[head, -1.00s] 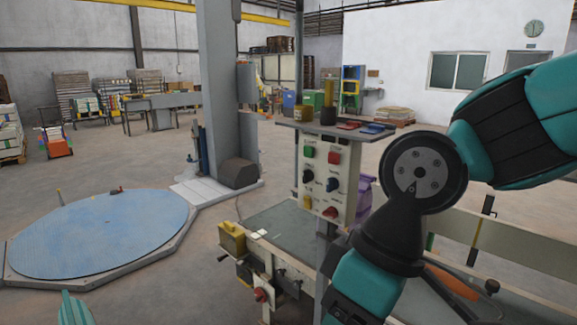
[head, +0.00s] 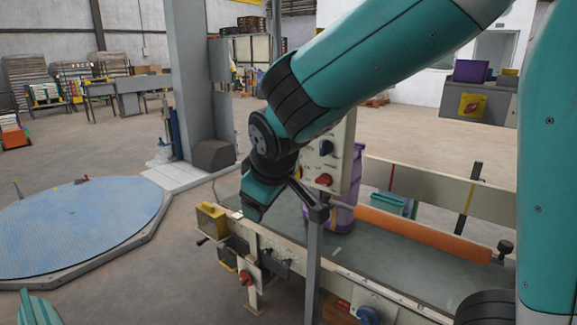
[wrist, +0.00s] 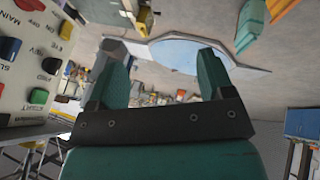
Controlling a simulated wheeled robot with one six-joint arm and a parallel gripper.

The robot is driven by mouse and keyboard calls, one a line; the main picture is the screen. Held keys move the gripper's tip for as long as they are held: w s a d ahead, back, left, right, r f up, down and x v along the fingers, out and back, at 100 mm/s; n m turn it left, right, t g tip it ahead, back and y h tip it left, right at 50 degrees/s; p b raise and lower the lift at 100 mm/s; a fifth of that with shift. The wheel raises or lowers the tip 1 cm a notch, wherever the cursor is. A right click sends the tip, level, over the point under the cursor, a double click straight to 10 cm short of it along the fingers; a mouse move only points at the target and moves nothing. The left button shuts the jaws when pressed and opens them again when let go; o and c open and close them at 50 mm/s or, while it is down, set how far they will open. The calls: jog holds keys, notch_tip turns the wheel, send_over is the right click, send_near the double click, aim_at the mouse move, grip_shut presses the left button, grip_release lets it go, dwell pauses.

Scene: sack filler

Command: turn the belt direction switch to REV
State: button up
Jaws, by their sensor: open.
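The control panel (head: 343,150) stands on a post behind my arm in the head view, with its upper part hidden. A blue-faced knob (head: 326,147) and a red knob (head: 323,180) show on it. The panel also fills the left edge of the wrist view (wrist: 22,75), tilted, with several coloured buttons and knobs.
The belt conveyor (head: 400,262) runs below and right of the panel, with a purple sack or bin (head: 345,215) beside the post. A red knob (head: 245,278) and a blue knob (head: 368,315) sit on its near side. A blue turntable (head: 80,225) lies left; floor between is clear.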

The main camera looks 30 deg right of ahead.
jog(key=w+d+n+t+h+b, duration=0.2)
jog(key=w+d+t+h+b, duration=0.3)
jog(key=w+d+h, duration=0.7)
jog(key=w+d+b, duration=0.2)
jog(key=w+d, duration=0.7)
jog(key=w, duration=0.3)
jog(key=shift+n+t+b, duration=0.3)
jog(key=shift+t, duration=0.1)
jog(key=shift+f, duration=0.1)
jog(key=c, duration=0.9)
